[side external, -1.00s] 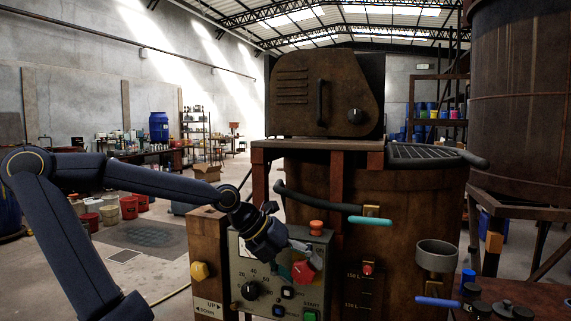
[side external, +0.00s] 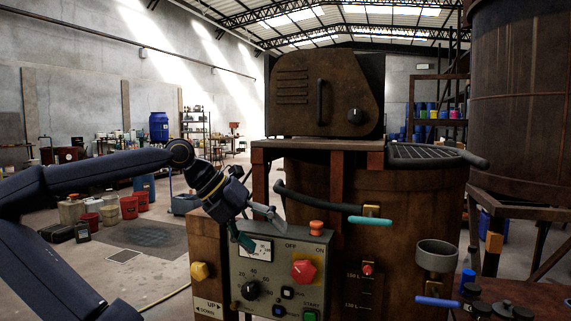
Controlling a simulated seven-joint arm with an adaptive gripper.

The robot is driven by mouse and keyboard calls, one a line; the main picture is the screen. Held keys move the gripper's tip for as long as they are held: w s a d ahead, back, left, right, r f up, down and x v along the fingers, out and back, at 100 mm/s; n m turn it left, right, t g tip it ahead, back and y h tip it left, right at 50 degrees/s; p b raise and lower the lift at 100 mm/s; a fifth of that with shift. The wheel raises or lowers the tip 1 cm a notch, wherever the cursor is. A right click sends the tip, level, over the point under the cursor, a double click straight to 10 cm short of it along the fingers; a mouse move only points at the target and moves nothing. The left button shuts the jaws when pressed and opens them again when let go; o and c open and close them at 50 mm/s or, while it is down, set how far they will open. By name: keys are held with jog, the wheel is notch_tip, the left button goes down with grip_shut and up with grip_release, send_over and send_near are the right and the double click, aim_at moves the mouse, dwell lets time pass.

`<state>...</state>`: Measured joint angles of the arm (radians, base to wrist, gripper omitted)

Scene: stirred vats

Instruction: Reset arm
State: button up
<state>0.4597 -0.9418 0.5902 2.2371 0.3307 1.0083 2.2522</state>
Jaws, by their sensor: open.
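My gripper (side external: 258,226) is open and empty in the side external view. It hangs just above and in front of the upper left part of the grey control panel (side external: 318,262), with its fingers pointing down and to the right. One finger overlaps the panel's top left corner in the picture; I cannot tell whether it touches. The red rotary switch (side external: 304,271) is in full view on the panel, between OFF and ON markings, apart from my gripper.
A rusty vat (side external: 410,205) with a teal-handled lever (side external: 370,221) stands right of the panel. An orange button (side external: 317,228) tops the panel. A brown post with a yellow knob (side external: 200,271) stands at the panel's left.

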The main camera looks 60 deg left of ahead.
jog(key=shift+s+r, duration=0.3)
jog(key=d+f+n+g, duration=0.1)
jog(key=d+f+n, duration=0.2)
jog(key=n, duration=0.5)
jog(key=d+f+n+y, duration=0.1)
jog(key=d+f+n, duration=0.2)
jog(key=n, duration=0.6)
jog(key=s+d+f+n+g, duration=0.1)
jog(key=d+f+n, duration=0.2)
jog(key=d+n, duration=0.2)
jog(key=n, duration=0.3)
jog(key=shift+g, duration=0.3)
jog(key=shift+s, duration=0.1)
